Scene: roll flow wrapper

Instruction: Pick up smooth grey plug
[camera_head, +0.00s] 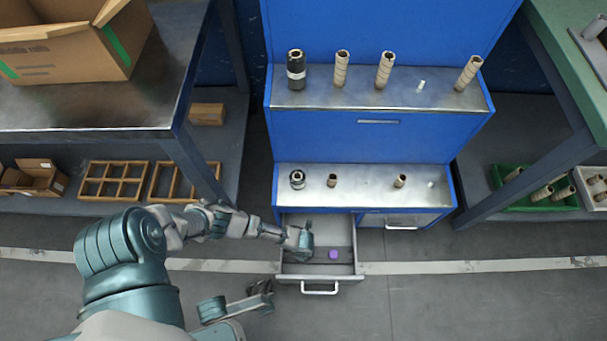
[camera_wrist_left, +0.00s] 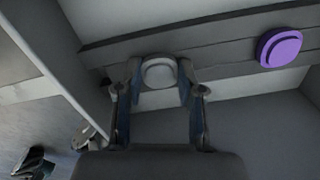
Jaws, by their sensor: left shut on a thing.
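The smooth grey plug (camera_wrist_left: 159,73) is a round pale grey piece between the two fingers of my left gripper (camera_wrist_left: 158,82) in the left wrist view. The fingers are shut on its sides. In the head view my left gripper (camera_head: 302,246) is down inside the left part of the open drawer (camera_head: 321,288), and it hides the plug there. I cannot tell whether the plug still touches the drawer's inside. My right gripper (camera_head: 262,288) is low in the head view, left of the drawer and apart from it; its opening is unclear.
A purple plug (camera_head: 333,254) lies in the drawer to the right of my left gripper; it also shows in the left wrist view (camera_wrist_left: 279,47). The drawer walls stand close around the gripper. The blue cabinet (camera_head: 365,140) rises behind, with several rolls on its shelves.

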